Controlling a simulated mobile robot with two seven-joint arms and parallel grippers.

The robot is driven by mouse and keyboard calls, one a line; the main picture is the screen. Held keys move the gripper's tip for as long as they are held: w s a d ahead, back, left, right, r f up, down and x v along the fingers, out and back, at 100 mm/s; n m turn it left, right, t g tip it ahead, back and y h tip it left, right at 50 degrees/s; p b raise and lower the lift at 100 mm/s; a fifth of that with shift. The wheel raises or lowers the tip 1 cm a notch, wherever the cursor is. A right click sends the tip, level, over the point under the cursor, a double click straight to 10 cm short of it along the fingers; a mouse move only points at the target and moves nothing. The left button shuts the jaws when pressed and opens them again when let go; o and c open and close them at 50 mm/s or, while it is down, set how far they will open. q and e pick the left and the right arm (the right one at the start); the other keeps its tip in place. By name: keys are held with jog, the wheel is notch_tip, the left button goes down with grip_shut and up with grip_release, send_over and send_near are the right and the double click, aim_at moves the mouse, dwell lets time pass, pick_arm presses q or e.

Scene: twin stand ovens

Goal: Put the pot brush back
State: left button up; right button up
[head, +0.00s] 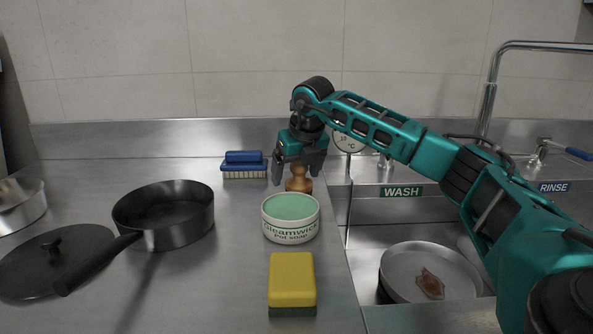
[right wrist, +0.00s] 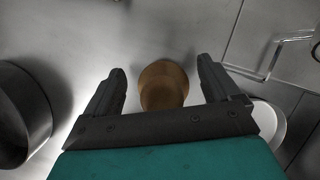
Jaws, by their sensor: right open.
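A brown wooden knob, which looks like the handle of the pot brush (head: 298,181), stands on the steel counter just behind the soap tub. In the right wrist view the brown wooden piece (right wrist: 163,86) shows between my fingers, with a gap on each side. My right gripper (head: 296,171) points down over it, open, and is not closed on it. The brush's lower part is partly hidden behind the tub, so I cannot see its bristles. My left gripper is not in view.
A soap tub (head: 290,231) with green contents stands in front, then a yellow sponge (head: 292,280). A blue scrub brush (head: 244,171) lies behind left. A black pan (head: 170,234) and lid (head: 52,262) sit left. The sink at right holds a soiled round pan (head: 410,262).

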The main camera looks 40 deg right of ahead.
aim_at(304, 189)
jog(key=shift+r, duration=0.2)
jog(key=p+v, duration=0.2)
jog(key=v, duration=1)
